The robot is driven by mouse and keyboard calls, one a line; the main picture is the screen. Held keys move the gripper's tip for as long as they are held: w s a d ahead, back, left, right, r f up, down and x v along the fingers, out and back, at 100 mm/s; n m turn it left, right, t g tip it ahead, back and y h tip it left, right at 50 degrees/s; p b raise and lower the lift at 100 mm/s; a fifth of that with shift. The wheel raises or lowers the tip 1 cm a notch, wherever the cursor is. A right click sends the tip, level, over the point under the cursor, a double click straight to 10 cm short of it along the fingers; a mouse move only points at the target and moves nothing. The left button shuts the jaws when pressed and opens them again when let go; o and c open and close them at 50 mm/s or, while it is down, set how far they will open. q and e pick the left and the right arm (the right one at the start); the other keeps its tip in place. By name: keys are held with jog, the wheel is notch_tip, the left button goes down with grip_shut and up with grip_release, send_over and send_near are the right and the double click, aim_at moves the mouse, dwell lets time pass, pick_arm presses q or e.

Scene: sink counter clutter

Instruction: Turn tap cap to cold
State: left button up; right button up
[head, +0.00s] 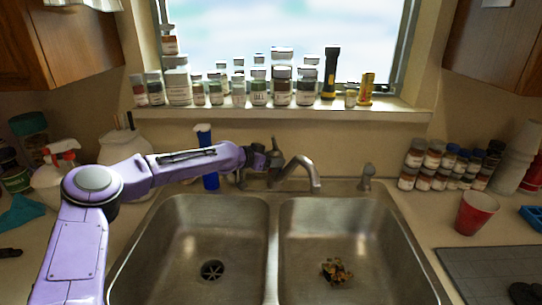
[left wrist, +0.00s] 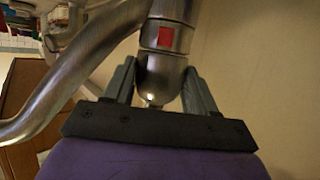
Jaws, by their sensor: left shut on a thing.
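The metal tap (head: 298,172) stands behind the double sink, its spout bending to the right over the right basin. My left arm reaches in from the left, and my left gripper (head: 264,163) is at the tap's body. In the left wrist view, my left gripper (left wrist: 162,95) has a finger on each side of the rounded metal tap cap (left wrist: 160,72) and is shut on it. A red square mark (left wrist: 166,37) shows on the metal band beside the cap. The spout (left wrist: 75,75) curves off to the left there. My right gripper is in neither view.
A blue bottle (head: 209,180) stands just behind my left forearm. A soap dispenser (head: 367,178) is right of the tap. Several jars (head: 282,85) line the windowsill. A red cup (head: 475,212) stands on the right counter. Dark debris (head: 337,271) lies in the right basin.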

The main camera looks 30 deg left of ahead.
pick_arm(q)
jog(key=p, duration=0.1)
jog(key=n+y+p, duration=0.1)
jog(key=y+p, duration=0.1)
jog(key=shift+s+d+r+n+t, duration=0.1)
jog(key=shift+d+r+n+t, duration=0.2)
jog(key=shift+n, duration=0.1)
jog(key=shift+f+n+y+p, duration=0.35)
jog(key=shift+n+y+p, duration=0.45)
jog(key=shift+y+p, duration=0.4)
jog(key=o, duration=0.8)
